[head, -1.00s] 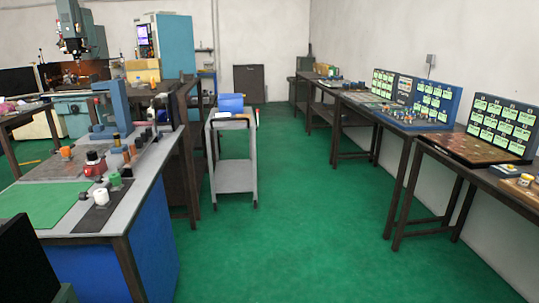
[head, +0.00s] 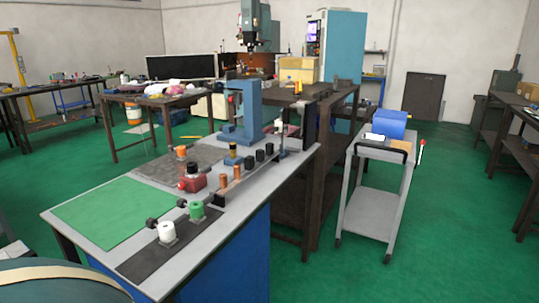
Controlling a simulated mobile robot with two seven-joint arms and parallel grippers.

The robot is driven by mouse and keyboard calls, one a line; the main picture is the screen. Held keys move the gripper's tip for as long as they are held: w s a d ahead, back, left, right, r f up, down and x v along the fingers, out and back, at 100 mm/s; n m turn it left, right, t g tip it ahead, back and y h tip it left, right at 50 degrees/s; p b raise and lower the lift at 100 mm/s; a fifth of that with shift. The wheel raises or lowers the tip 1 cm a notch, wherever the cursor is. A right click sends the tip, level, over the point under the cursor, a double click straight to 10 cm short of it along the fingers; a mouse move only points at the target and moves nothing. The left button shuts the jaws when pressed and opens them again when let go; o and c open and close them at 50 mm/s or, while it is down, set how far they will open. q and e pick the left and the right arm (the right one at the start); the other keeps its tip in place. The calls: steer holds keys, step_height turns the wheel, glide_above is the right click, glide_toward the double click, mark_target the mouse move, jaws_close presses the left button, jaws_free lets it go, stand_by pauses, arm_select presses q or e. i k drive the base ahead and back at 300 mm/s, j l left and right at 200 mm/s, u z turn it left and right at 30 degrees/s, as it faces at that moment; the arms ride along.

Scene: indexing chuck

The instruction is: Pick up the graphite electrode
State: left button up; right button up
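A grey-topped workbench (head: 235,215) with a blue side stands in front of me. A row of small dark and copper-coloured cylinders stands along its right part. The dark ones, such as this dark cylinder (head: 248,163), look like graphite, but I cannot tell which is the graphite electrode. A copper-coloured cylinder (head: 222,182) stands nearer in the same row. Neither of my grippers is in view.
A green mat (head: 110,213), a white cylinder (head: 166,232), a green cylinder (head: 196,210), a red object (head: 193,180) and a blue press-like stand (head: 239,115) are on the bench. A grey trolley (head: 366,205) stands to the right, with clear green floor around it.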

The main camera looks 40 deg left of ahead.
mark_target(249, 161)
steer(key=i+u, duration=0.2)
steer(key=i, duration=0.6)
steer(key=i+l+u, duration=0.2)
steer(key=i, duration=0.6)
steer(key=i+j+z, duration=0.1)
steer(key=i, duration=0.5)
steer(key=i+j+z, duration=0.1)
steer(key=i+j, duration=0.15)
steer(key=i, duration=0.3)
steer(key=z, duration=8.45)
